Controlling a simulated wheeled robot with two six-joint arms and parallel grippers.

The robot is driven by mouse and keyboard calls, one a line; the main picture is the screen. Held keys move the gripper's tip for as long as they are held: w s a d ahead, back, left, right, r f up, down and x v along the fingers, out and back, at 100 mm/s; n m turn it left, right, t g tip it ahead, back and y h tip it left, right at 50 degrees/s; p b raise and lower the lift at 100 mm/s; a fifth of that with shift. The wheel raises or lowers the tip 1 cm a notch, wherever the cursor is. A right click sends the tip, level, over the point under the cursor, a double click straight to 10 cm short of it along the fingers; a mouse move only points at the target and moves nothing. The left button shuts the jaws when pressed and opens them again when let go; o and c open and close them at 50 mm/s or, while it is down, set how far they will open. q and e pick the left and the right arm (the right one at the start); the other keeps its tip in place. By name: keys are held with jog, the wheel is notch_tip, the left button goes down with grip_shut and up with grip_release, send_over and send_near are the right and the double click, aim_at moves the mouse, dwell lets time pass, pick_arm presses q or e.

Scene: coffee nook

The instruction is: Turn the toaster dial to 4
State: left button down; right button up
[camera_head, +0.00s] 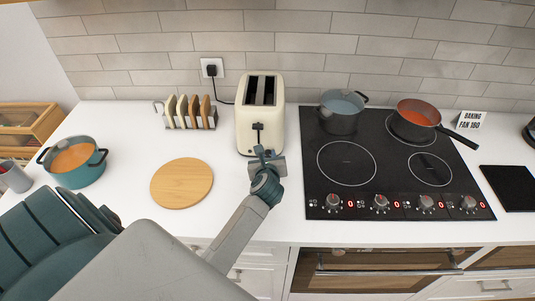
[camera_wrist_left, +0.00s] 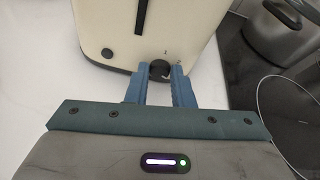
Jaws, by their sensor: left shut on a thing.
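The cream toaster (camera_head: 260,112) stands on the white counter against the tiled wall, left of the cooktop. My left gripper (camera_head: 264,155) is at the lower front of the toaster. In the left wrist view, the blue fingers of my left gripper (camera_wrist_left: 161,80) are shut on the dark round dial (camera_wrist_left: 159,69) on the toaster's front. The toaster's dark lever (camera_wrist_left: 140,17) is above and left of the dial. My right gripper is not in view.
A black cooktop (camera_head: 345,195) with a grey pot (camera_head: 341,112) and a red-orange pan (camera_head: 415,115) is to the right. A toast rack (camera_head: 205,123), round wooden board (camera_head: 181,184) and teal pot (camera_head: 75,172) are to the left. White counter is clear around the board.

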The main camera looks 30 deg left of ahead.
pick_arm(q)
jog(key=shift+d+m+g+y+p, duration=0.15)
jog(key=shift+m+g+y+p, duration=0.35)
jog(key=shift+m, duration=0.7)
jog(key=shift+w+d+f+m+y, duration=0.1)
jog(key=shift+f+m+y, duration=0.05)
jog(key=shift+m+y, duration=0.95)
jog(key=c, duration=1.3)
grip_release()
jog(key=shift+o, duration=0.2)
